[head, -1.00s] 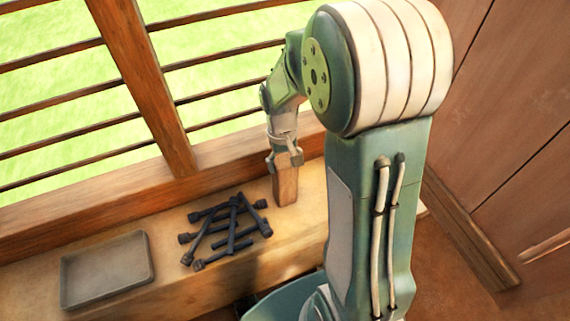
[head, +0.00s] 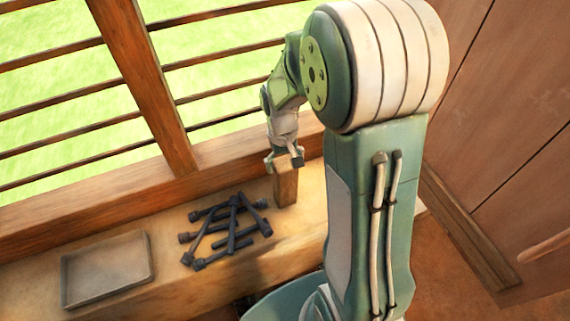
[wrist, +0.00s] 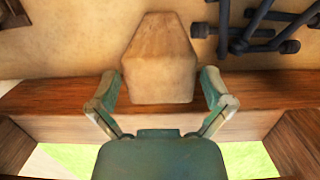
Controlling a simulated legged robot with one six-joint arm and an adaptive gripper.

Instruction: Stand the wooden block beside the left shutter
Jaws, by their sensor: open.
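The wooden block (head: 286,187) stands upright on the sill ledge, to the right of a pile of dark rods. My gripper (head: 285,164) is at the block's top, with its fingers apart. In the wrist view the block (wrist: 160,62) lies between and just beyond the open fingers of my gripper (wrist: 160,92), with a gap showing on each side. A brown wooden panel (head: 515,130), which may be a shutter, stands at the right in the head view. I cannot tell a left shutter in these views.
Several dark rods (head: 230,230) lie heaped on the ledge left of the block. A shallow grey tray (head: 107,297) sits at the ledge's left. A barred window (head: 150,85) rises behind. Bare ledge (head: 290,235) shows in front of the block.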

